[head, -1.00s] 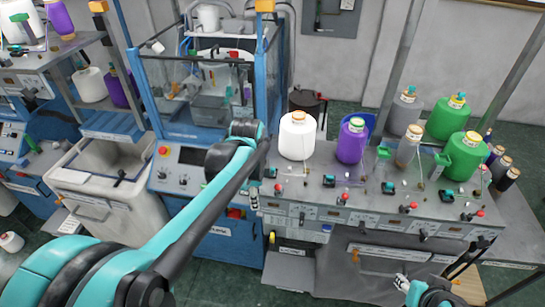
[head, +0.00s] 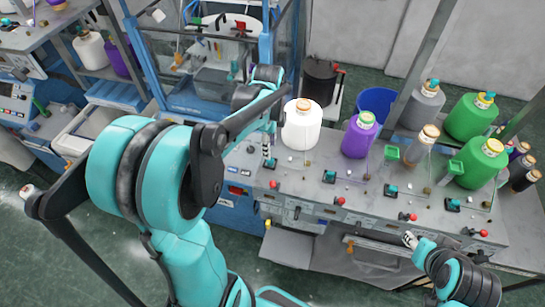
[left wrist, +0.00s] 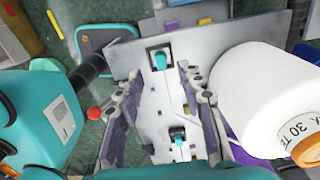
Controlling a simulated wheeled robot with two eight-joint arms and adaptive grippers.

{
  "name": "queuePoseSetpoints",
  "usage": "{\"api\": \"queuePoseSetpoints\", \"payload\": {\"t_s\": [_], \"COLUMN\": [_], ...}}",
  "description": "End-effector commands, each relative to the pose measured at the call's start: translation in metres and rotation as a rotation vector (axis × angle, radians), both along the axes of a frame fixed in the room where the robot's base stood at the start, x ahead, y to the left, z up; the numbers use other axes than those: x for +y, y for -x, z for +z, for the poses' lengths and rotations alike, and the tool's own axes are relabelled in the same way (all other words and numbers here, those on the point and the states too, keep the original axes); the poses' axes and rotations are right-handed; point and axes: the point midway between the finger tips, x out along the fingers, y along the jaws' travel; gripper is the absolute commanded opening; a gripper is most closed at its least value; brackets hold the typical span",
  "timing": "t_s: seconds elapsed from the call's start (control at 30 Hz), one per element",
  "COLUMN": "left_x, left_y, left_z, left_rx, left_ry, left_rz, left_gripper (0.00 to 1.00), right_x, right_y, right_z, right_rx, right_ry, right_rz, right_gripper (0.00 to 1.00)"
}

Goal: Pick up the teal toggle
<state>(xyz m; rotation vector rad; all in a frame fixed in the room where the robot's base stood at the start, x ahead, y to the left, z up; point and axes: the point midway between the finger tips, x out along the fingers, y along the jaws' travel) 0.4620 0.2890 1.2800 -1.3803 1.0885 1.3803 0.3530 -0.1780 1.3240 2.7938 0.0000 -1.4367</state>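Several small teal toggles on black bases line the grey machine top in the head view; one toggle (head: 330,176) is in front of the purple cone. My left gripper (head: 268,147) points down left of the white cone (head: 301,127). In the left wrist view its fingers (left wrist: 159,78) are spread and empty. One teal toggle (left wrist: 160,60) shows just beyond the fingertips, and another toggle (left wrist: 178,138) shows lower between the fingers. I cannot tell which one the task means. My right gripper (head: 409,240) is at the front edge, too small to read.
The white cone (left wrist: 258,100) stands close to my left gripper's right side. A purple cone (head: 358,137) and green cones (head: 480,160) stand further right. Red knobs (head: 339,200) line the front edge. A blue-framed machine (head: 200,95) stands behind left.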

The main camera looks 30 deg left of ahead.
Motion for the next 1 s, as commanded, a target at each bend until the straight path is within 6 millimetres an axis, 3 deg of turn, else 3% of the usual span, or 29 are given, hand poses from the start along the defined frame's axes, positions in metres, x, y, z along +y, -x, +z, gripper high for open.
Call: {"api": "queuePoseSetpoints", "payload": {"t_s": [0.37,0.67,0.7,0.83,1.0], "left_x": [0.001,0.001,0.001,0.001,0.001], "left_y": [0.000,0.000,0.000,0.000,0.000], "left_z": [-0.050,-0.056,-0.056,-0.056,-0.056], "left_rx": [-0.001,0.000,0.000,0.000,-0.001], "left_ry": [0.000,0.000,0.000,0.000,0.000], "left_rz": [0.001,0.001,0.001,0.001,0.001], "left_gripper": [0.38,0.38,0.28,0.06,0.04], "right_x": [0.000,0.000,0.000,0.000,0.000], "right_y": [0.000,0.000,0.000,0.000,0.000], "right_z": [0.005,0.005,0.005,0.005,0.005], "right_rx": [0.000,0.000,0.000,0.000,0.000], "right_ry": [0.000,0.000,0.000,0.000,0.000], "right_rz": [0.000,0.000,0.000,0.000,0.000], "right_gripper": [0.40,0.40,0.40,0.40,0.40]}}
